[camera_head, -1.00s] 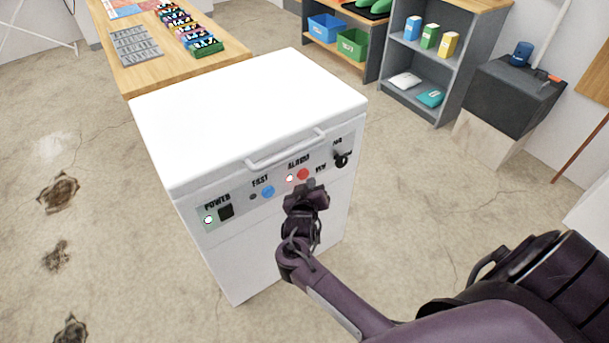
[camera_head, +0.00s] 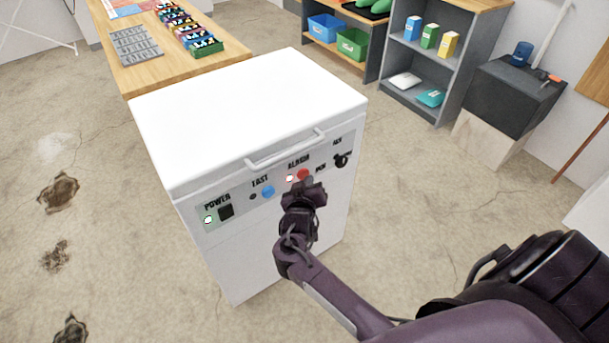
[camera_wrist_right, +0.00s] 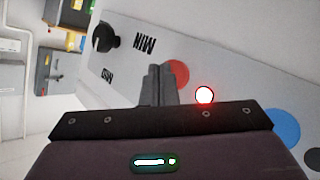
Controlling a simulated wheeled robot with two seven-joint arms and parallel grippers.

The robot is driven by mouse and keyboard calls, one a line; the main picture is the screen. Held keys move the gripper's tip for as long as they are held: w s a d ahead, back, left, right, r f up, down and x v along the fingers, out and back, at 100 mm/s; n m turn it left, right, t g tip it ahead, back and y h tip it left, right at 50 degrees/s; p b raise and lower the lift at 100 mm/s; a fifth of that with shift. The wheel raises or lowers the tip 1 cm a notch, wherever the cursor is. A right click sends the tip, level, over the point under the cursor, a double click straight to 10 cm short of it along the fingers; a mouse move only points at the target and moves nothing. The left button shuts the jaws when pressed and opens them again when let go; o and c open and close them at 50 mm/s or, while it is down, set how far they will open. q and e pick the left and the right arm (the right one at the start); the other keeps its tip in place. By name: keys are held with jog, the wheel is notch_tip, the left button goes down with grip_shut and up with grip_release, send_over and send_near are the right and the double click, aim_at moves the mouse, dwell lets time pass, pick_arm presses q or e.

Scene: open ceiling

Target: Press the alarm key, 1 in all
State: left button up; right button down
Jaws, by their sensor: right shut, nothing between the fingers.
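The white chest-like machine (camera_head: 250,110) stands in the middle of the head view, with a control panel on its front. The red alarm key (camera_head: 303,174) sits under the ALARM label, beside a lit red-white lamp (camera_head: 290,178). My right gripper (camera_head: 305,182) is shut and empty, its tips right at the alarm key and overlapping its lower part. In the right wrist view the shut fingers (camera_wrist_right: 158,84) cover part of the red key (camera_wrist_right: 179,74); the lamp (camera_wrist_right: 204,95) glows beside it. I cannot tell whether the tips touch the key. My left gripper is not in view.
The panel also carries a blue FAST key (camera_head: 268,192), a black POWER switch (camera_head: 226,211) with a lit lamp, and a black knob (camera_head: 341,160). A handle (camera_head: 285,149) juts out above the alarm key. A wooden table (camera_head: 190,66) and shelves stand behind.

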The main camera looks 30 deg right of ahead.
jog(key=shift+w, duration=0.35)
dwell(0.6)
jog(key=shift+s+p, duration=0.65)
jog(key=shift+s, duration=0.2)
jog(key=s+p, duration=0.2)
jog(key=s, duration=0.1)
jog(key=s+p, duration=0.1)
jog(key=s, duration=0.1)
jog(key=shift+d, duration=0.25)
